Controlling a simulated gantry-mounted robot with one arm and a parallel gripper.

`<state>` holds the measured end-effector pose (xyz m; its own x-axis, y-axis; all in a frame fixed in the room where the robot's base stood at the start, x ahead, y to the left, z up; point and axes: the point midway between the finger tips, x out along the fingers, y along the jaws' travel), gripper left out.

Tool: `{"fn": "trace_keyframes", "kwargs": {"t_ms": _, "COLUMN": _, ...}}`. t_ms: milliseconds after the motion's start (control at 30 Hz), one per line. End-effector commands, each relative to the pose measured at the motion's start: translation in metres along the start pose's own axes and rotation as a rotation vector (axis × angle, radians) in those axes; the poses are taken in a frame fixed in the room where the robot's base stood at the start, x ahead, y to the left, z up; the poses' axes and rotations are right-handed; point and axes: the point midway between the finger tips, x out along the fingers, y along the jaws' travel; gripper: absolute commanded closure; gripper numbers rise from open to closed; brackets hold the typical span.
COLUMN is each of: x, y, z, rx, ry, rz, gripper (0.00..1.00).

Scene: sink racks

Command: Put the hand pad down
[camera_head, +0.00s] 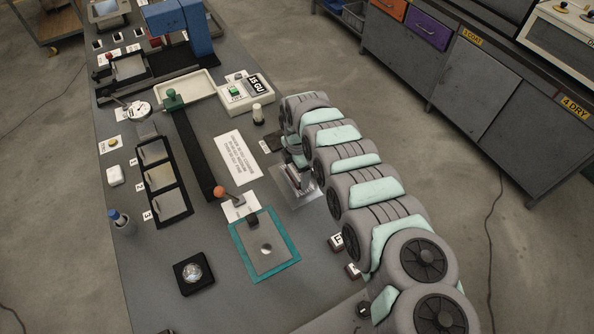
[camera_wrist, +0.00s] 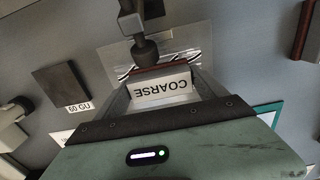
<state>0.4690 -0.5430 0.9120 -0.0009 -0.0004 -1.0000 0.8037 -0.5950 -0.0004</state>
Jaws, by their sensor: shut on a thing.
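The hand pad (camera_wrist: 162,90) has a white label reading COARSE, upside down in the wrist view, and a reddish-brown strip along its far edge. My gripper (camera_wrist: 160,82) is shut on it, one finger on each side. In the head view, my gripper (camera_head: 294,170) is over a shiny plate (camera_head: 306,198) right of the middle of the bench. The pad is mostly hidden there by my arm. I cannot tell whether the pad touches the surface below. A dark rod with a rounded end (camera_wrist: 145,48) shows just beyond the pad in the wrist view.
A teal-framed panel (camera_head: 283,270) lies on the near bench, with an orange-knobbed lever (camera_head: 219,191) behind it. A dark square block (camera_wrist: 63,87) labelled 60 GU is left of the gripper in the wrist view. Small letter-marked blocks (camera_head: 337,242) stand beside my arm.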

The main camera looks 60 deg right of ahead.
Motion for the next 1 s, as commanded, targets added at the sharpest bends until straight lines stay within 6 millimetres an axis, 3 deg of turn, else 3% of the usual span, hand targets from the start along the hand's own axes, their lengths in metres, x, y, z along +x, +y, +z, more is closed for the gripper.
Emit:
{"fn": "trace_keyframes", "kwargs": {"t_ms": 233, "x": 0.001, "y": 0.0, "z": 0.0, "rx": 0.0, "ry": 0.0, "rz": 0.0, "gripper": 0.01}}
{"fn": "trace_keyframes", "kwargs": {"t_ms": 600, "x": -0.006, "y": 0.0, "z": 0.001, "rx": 0.001, "ry": -0.001, "rz": 0.0, "gripper": 0.0}}
{"fn": "trace_keyframes", "kwargs": {"t_ms": 767, "x": -0.025, "y": 0.0, "z": 0.001, "rx": -0.001, "ry": -0.002, "rz": 0.0, "gripper": 0.0}}
{"fn": "trace_keyframes", "kwargs": {"t_ms": 1000, "x": -0.069, "y": 0.0, "z": 0.002, "rx": 0.0, "ry": -0.005, "rz": 0.001, "gripper": 0.0}}
